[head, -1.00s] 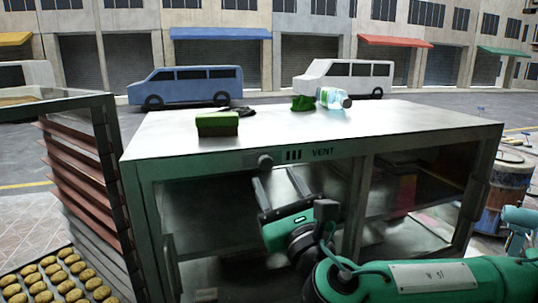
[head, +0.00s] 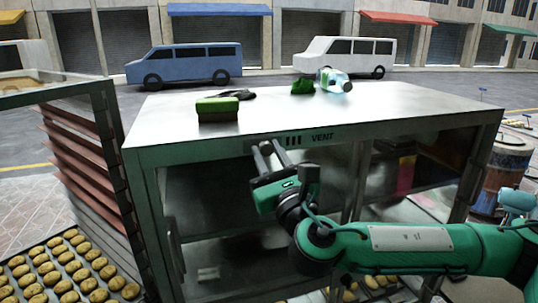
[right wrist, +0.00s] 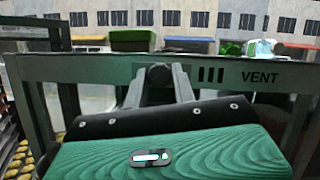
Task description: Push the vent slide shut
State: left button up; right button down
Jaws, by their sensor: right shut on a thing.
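The vent slide's round dark knob (right wrist: 160,76) sits on the front top rail of the metal oven cabinet (head: 310,105), left of the dark vent slots (right wrist: 211,75) and the VENT lettering. The slots also show in the head view (head: 293,141), uncovered. My right gripper (head: 266,149) is up at the rail, its two fingers (right wrist: 160,72) shut on the knob from either side. In the head view the fingers mostly hide the knob. My left gripper is in neither current view.
On the cabinet top lie a green sponge-like block (head: 217,110), a dark cloth-like item (head: 237,95), a green crumpled thing (head: 303,87) and a clear bottle (head: 334,80). An open rack door (head: 85,150) stands left, with trays of cookies (head: 65,265) below. A barrel (head: 507,165) stands right.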

jog(key=d+b, duration=0.1)
jog(key=d, duration=0.1)
jog(key=w+d+b, duration=0.1)
jog(key=d, duration=0.1)
jog(key=shift+w+d+f, duration=0.1)
jog(key=shift+w+d, duration=0.1)
jog(key=shift+d, duration=0.1)
jog(key=shift+w+d+b, duration=0.1)
jog(key=shift+d+b, duration=0.15)
jog(key=shift+b, duration=0.05)
jog(key=shift+a, duration=0.15)
jog(key=c, duration=1.1)
grip_release()
jog(key=shift+c, duration=0.2)
jog(key=shift+d, duration=0.3)
